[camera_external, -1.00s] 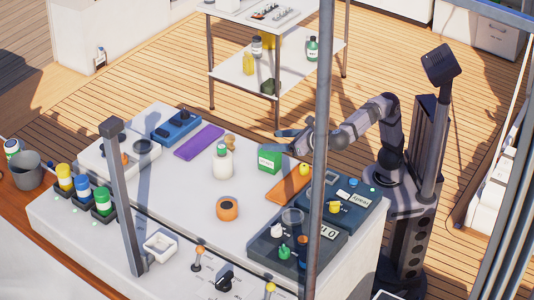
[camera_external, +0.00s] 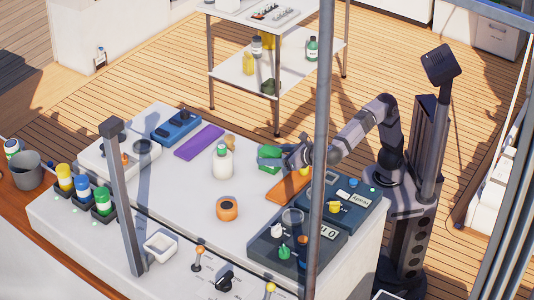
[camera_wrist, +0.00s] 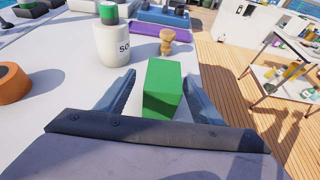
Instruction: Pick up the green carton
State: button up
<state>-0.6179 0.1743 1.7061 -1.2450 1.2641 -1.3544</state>
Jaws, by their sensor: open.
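The green carton (camera_external: 267,153) stands on the white worktop, right of the white bottle (camera_external: 222,163). My gripper (camera_external: 271,159) is at the carton in the external view and partly covers it. In the wrist view the carton (camera_wrist: 163,88) is between my two spread fingers (camera_wrist: 157,92), a little nearer the right one. A gap shows on the left side. The carton's lower end is hidden behind the gripper body.
An orange tray (camera_external: 288,189) lies just in front of the carton. A brown wooden piece (camera_wrist: 168,41) stands behind it, near a purple mat (camera_external: 199,142). An orange round thing (camera_external: 227,208) sits in the open middle. Consoles (camera_external: 345,200) stand at the right.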

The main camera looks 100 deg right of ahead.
jog(key=shift+b+x, duration=0.45)
jog(key=shift+x, duration=2.15)
jog(key=shift+s+d, duration=0.15)
jog(key=shift+c, duration=0.6)
jog(key=c, duration=1.1)
